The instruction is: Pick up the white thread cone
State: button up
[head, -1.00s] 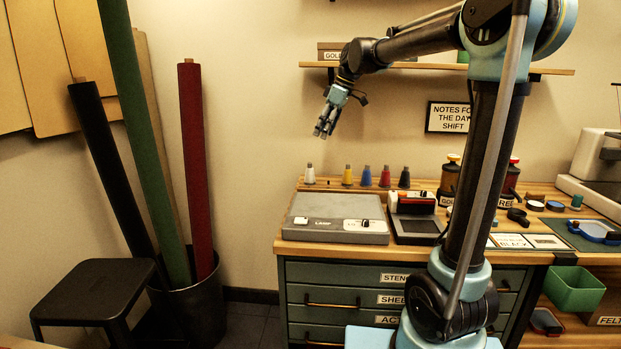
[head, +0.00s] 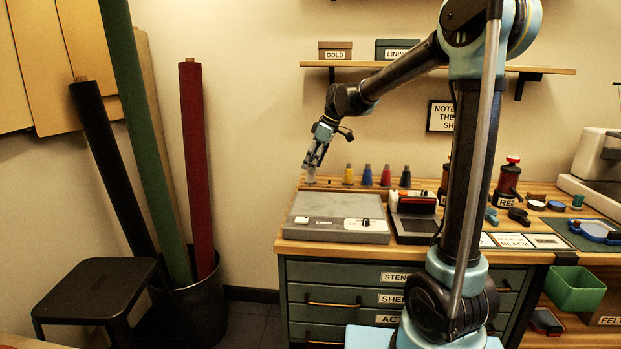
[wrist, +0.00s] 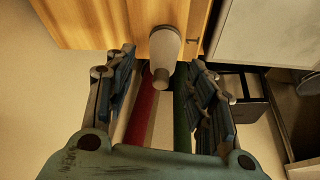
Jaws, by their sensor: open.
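The white thread cone (head: 311,180) stands at the left end of the costume table (head: 287,242), at the near end of the row of cones. Its upper part is hidden behind my fingers in the head view. In the wrist view the cone (wrist: 165,42) shows between my two fingers, with its grey tip toward me. My gripper (head: 311,167) points down over the cone. In the wrist view my gripper (wrist: 163,68) is open, with a gap on each side of the cone. I cannot tell any contact with it.
Yellow (head: 348,175), blue (head: 367,175), red (head: 386,176) and dark (head: 405,177) cones stand to the right. A grey lamp slab (head: 335,222) lies in front. A shelf (head: 430,67) hangs above. Fabric rolls (head: 193,150) stand left of the table.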

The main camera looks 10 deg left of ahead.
jog(key=shift+x, duration=1.25)
jog(key=shift+s, duration=0.1)
jog(key=shift+c, duration=0.6)
jog(key=c, duration=0.9)
